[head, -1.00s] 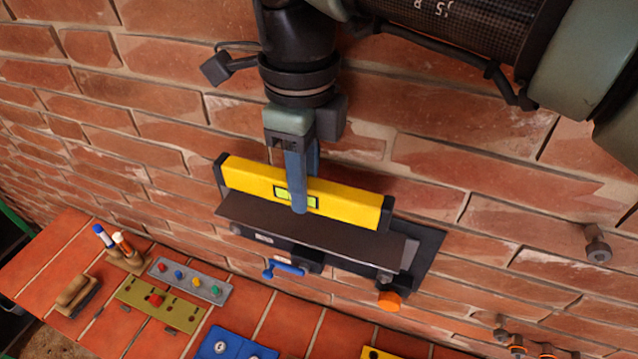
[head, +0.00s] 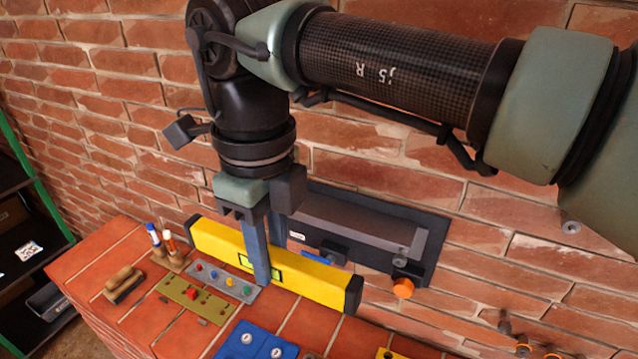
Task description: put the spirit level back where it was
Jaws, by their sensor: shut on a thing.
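The yellow spirit level (head: 316,281) with black end caps and a green vial window is held by my gripper (head: 262,272). The blue-grey fingers are shut on it around its middle, near the vial. It hangs in front of the wall, over the red-tiled bench as seen from above, apart from the grey shelf (head: 350,222) on the dark wall plate (head: 437,225). The bare shelf top shows to the right of my gripper; its left part is hidden behind the gripper and the level.
An orange knob (head: 402,288) is under the shelf's right end. The tiled bench (head: 95,255) bears a brush (head: 125,284), markers in a holder (head: 165,256), a grey peg strip (head: 225,280), an olive strip (head: 190,298) and a blue block (head: 255,342). A black rack (head: 25,245) stands at left.

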